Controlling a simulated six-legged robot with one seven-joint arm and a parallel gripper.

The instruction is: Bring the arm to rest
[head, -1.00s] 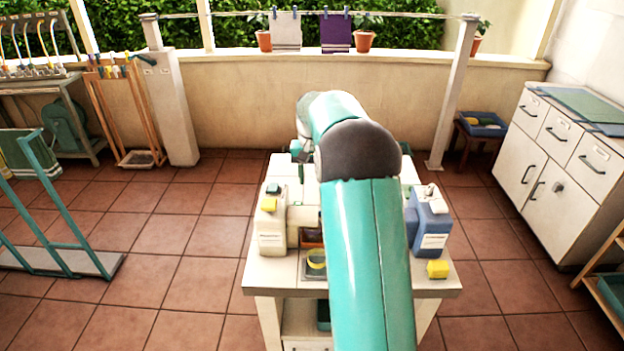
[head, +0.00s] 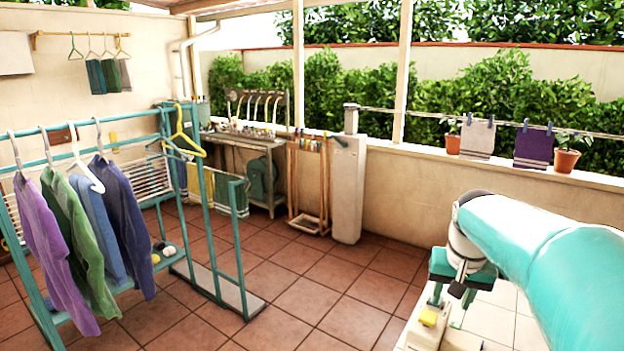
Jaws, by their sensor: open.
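My arm (head: 545,255) reaches in from the right edge of the head view, teal and bent at a pale wrist joint. My gripper (head: 460,285) hangs below that wrist, over the white washbasin stand (head: 490,322) at the lower right. Its jaws are small and dark here, and I see nothing held in them. The arm hides most of the stand's top.
A teal clothes rack (head: 50,130) with several shirts stands at the left, with another teal frame (head: 240,265) beside it. A workbench (head: 250,143) and a pale post (head: 348,190) stand along the back wall. The tiled floor (head: 335,290) in the middle is clear.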

